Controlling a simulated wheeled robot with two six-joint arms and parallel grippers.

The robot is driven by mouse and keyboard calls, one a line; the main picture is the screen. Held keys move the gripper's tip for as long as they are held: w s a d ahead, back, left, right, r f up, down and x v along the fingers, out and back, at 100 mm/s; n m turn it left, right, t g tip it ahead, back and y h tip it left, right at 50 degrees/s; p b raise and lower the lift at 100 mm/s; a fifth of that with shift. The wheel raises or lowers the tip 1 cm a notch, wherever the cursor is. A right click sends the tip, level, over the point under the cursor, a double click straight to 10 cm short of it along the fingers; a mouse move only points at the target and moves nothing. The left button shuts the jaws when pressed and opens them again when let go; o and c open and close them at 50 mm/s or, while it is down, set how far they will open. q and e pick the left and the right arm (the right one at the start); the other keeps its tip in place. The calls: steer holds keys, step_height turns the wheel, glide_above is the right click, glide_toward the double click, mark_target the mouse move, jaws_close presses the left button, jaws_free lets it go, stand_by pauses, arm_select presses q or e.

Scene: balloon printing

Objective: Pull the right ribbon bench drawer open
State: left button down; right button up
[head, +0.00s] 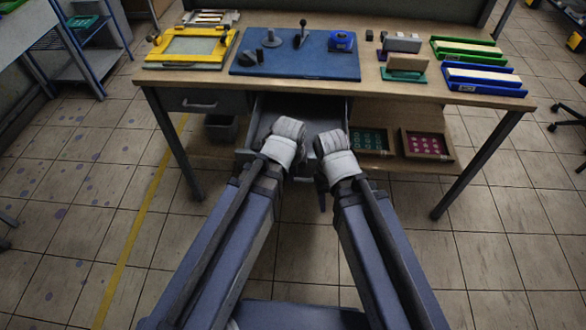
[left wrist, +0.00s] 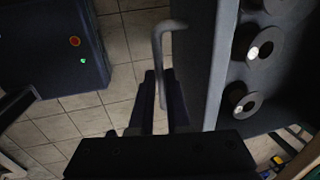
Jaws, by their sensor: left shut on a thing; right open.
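The right ribbon bench drawer (head: 310,112) stands pulled out under the bench in the head view. Its grey front panel (left wrist: 203,60) and open inside show in the left wrist view, with dark ribbon spools (left wrist: 259,50) in it. The bent bar handle (left wrist: 157,42) sits between the fingers of my left gripper (left wrist: 164,98), which is shut on it.
The closed left drawer (head: 190,100) is beside it. The bench top (head: 375,85) holds a yellow frame (head: 190,47), a blue mat (head: 290,65) and green and blue trays (head: 484,80). Two sample boxes (head: 427,146) lie on the lower shelf.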

arm_select(q)
steer(key=c, duration=0.9)
jaws_free()
steer(key=r+p, duration=0.2)
steer(key=s+r+p, duration=0.1)
steer(key=r+p, duration=0.4)
steer(key=shift+s+r+p, duration=0.25)
steer(key=shift+r+p, duration=0.05)
steer(key=shift+p, duration=0.05)
